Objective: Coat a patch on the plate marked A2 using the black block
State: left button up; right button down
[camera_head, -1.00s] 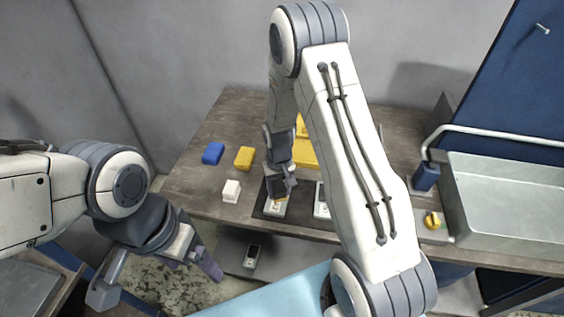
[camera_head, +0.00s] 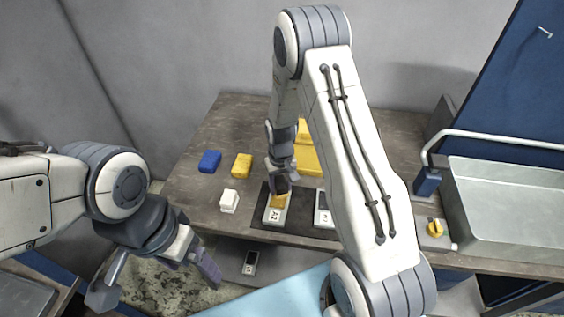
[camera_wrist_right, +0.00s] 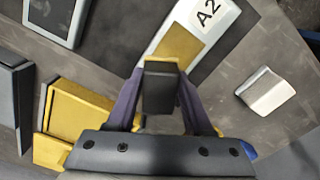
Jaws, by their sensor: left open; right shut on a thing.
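The plate marked A2 (camera_wrist_right: 198,28) lies flat on a dark mat (camera_head: 258,215). It is light, with a yellow area beside its label, and shows in the head view (camera_head: 273,215). My right gripper (camera_wrist_right: 160,84) is shut on the black block (camera_wrist_right: 160,95), which has a yellow edge at its top. The block is at the end of the yellow area; I cannot tell whether it touches the plate. In the head view my right gripper (camera_head: 281,178) is over the plate's far end. My left gripper (camera_head: 205,265) is open and empty, low in front of the bench.
A white block (camera_head: 229,201), a yellow block (camera_head: 242,166) and a blue block (camera_head: 209,161) stand to the left. A yellow tray (camera_head: 307,160) is behind. A metal basin (camera_head: 505,210) is at right.

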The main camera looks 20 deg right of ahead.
aim_at(282, 181)
jog(key=shift+w+d+r, duration=0.2)
jog(key=shift+w+d, duration=0.05)
jog(key=shift+w, duration=0.05)
notch_tip(282, 181, up, 3)
jog(key=shift+s+a+f+p, duration=0.1)
jog(key=shift+a+f+p, duration=0.05)
jog(key=shift+p, duration=0.75)
jog(key=shift+r+p, duration=0.3)
jog(key=shift+r, duration=0.05)
jog(key=shift+d+r+p, duration=0.2)
jog(key=shift+r+p, duration=0.05)
jog(key=shift+p, duration=0.05)
notch_tip(282, 181, up, 4)
jog(key=p, duration=0.3)
jog(key=shift+a, duration=0.1)
